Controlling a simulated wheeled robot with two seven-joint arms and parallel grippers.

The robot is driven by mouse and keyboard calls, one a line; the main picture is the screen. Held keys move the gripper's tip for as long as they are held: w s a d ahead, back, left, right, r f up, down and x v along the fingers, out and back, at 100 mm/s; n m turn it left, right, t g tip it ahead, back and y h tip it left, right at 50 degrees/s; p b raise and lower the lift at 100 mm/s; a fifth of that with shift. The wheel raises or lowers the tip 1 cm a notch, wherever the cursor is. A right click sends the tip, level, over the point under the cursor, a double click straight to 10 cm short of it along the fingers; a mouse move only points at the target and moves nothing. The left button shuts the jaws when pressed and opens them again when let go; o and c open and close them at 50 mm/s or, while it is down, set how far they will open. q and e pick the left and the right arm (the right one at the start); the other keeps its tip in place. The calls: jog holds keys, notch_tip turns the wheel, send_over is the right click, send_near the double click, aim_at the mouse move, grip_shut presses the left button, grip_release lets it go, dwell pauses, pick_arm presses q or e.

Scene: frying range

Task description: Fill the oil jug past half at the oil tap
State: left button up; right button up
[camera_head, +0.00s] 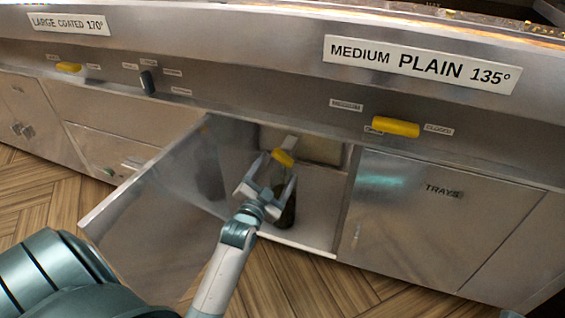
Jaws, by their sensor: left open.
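The oil tap (283,157) has a yellow handle and sits inside the open cupboard under the range. A dark, olive-coloured vessel, seemingly the oil jug (287,212), stands upright on the cupboard floor below the tap. My left gripper (277,170) is open in the cupboard opening, its fingers pointing at the yellow handle. The handle shows between or just beyond the fingertips; I cannot tell if they touch it. The gripper hides part of the jug, and its oil level cannot be read. My right gripper is not in view.
The cupboard door (155,215) swings out to the left of my left arm. A closed door marked TRAYS (425,215) is on the right. Yellow levers (396,127) and a dark knob (148,82) stick out of the panel above. The wooden floor (320,290) in front looks clear.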

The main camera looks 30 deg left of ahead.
aim_at(281, 161)
pick_arm(q)
jog(key=shift+b+x, duration=0.8)
jog(key=shift+x, duration=2.15)
jog(key=c, duration=1.1)
